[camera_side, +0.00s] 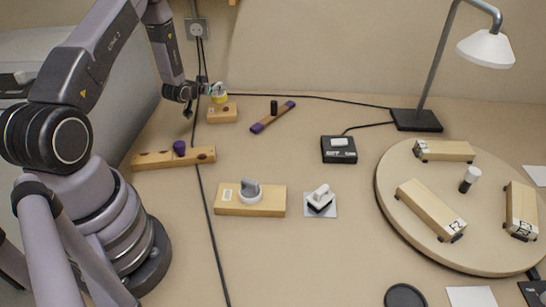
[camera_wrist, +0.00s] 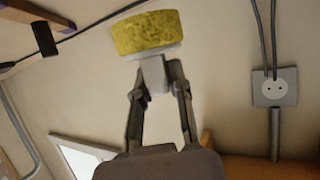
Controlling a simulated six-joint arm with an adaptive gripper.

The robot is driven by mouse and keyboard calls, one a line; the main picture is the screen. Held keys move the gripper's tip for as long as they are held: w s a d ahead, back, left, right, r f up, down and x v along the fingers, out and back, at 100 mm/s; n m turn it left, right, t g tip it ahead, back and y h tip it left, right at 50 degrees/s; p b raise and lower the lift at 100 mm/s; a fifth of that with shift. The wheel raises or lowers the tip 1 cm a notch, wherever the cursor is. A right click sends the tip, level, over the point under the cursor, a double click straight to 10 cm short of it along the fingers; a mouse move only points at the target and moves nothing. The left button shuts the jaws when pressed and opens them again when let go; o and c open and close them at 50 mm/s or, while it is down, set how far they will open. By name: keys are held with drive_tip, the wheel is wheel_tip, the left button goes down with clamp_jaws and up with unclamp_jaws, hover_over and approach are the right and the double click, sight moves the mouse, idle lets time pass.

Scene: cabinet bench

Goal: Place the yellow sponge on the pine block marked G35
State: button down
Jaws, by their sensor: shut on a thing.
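My gripper (camera_side: 204,90) is at the back left of the bench, shut on the pale handle or backing of the yellow sponge (camera_side: 219,98). In the wrist view the sponge (camera_wrist: 147,32) is beyond the fingertips (camera_wrist: 157,76), with a pale layer between. In the side view the sponge appears just above or behind a small pine block (camera_side: 222,114); I cannot tell if they touch. Other pine blocks lie on the round board: one at the back (camera_side: 443,151), one in the middle (camera_side: 428,206), one at the right (camera_side: 521,205). I cannot read G35 on any block.
A holed plank (camera_side: 150,161) and a block with a grey knob (camera_side: 270,203) lie nearer. A black box (camera_side: 339,156), lamp (camera_side: 417,121) and round board (camera_side: 400,228) are right. Cables cross the bench.

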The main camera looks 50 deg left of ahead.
sight(220, 97)
drive_tip(key=shift+w+a+f, duration=0.15)
drive_tip(key=shift+w+f, duration=0.05)
drive_tip(key=shift+f, duration=0.1)
drive_tip(key=shift+w+a+f, duration=0.1)
drive_tip(key=shift+w+f, duration=0.05)
drive_tip(key=shift+f, duration=0.8)
drive_tip(key=shift+w+a+f, duration=0.1)
drive_tip(key=shift+f, duration=0.8)
drive_tip(key=shift+d+f, duration=0.1)
drive_tip(key=shift+f, duration=0.05)
drive_tip(key=c, duration=1)
unclamp_jaws()
drive_tip(key=shift+c, duration=0.2)
